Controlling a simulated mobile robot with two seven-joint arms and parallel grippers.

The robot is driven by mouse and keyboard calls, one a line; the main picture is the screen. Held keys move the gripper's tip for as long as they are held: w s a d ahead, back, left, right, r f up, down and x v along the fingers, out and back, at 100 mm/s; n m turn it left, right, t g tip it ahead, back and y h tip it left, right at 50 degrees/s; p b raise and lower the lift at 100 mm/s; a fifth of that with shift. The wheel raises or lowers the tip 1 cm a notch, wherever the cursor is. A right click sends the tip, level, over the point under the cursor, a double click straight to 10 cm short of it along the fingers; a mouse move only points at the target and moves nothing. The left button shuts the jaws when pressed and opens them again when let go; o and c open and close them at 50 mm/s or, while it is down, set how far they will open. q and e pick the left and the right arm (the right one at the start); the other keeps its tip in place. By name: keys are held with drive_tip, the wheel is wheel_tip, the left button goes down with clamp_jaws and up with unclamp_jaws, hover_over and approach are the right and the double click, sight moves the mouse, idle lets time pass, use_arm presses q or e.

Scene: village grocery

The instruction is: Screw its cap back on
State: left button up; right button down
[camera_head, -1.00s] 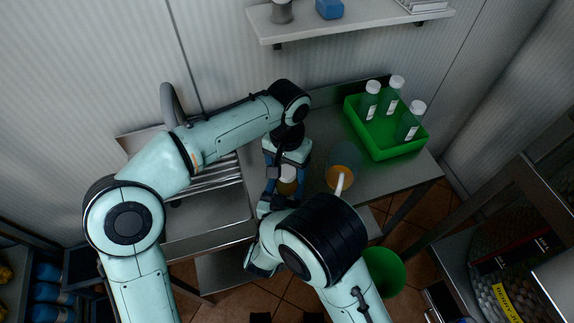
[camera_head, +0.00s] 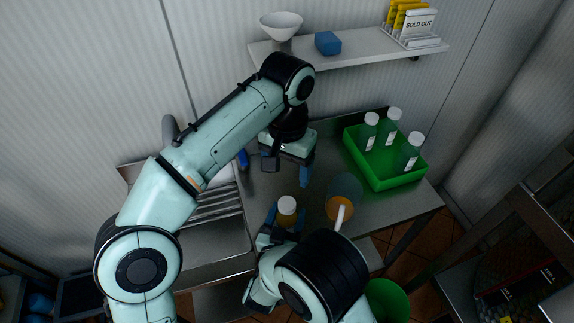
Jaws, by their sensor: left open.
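A small bottle (camera_head: 287,213) with amber contents stands upright over the metal counter, low in the middle of the head view. A pale round cap (camera_head: 287,203) is on its top; how tightly it sits cannot be told. My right gripper (camera_head: 285,216) has its blue fingers on both sides of the bottle and is shut on it; my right arm hides part of it. My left gripper (camera_head: 274,168) is above and behind the bottle, clear of the cap. Its blue fingers are wide apart, with nothing between them.
A green tray (camera_head: 392,183) with 3 white-capped bottles stands at the back right of the counter (camera_head: 385,208). A grey-green container with an orange part (camera_head: 338,203) and a white stick is right of the bottle. A wall shelf (camera_head: 370,52) hangs behind; a sink and rack lie left.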

use_arm(q)
drive_tip(key=shift+r, duration=0.15)
use_arm(e)
drive_tip(key=shift+c, duration=0.5)
unclamp_jaws()
drive_tip(key=shift+s, duration=0.1)
drive_tip(key=shift+s+a, duration=0.15)
drive_tip(key=shift+s, duration=0.1)
use_arm(q)
drive_tip(key=f+b, duration=0.1)
drive_tip(key=f, duration=0.1)
drive_tip(key=s+f+b, duration=0.1)
drive_tip(key=f+b, duration=0.1)
drive_tip(key=shift+f, duration=0.1)
use_arm(e)
drive_tip(key=v, duration=1.2)
drive_tip(key=shift+s, duration=0.35)
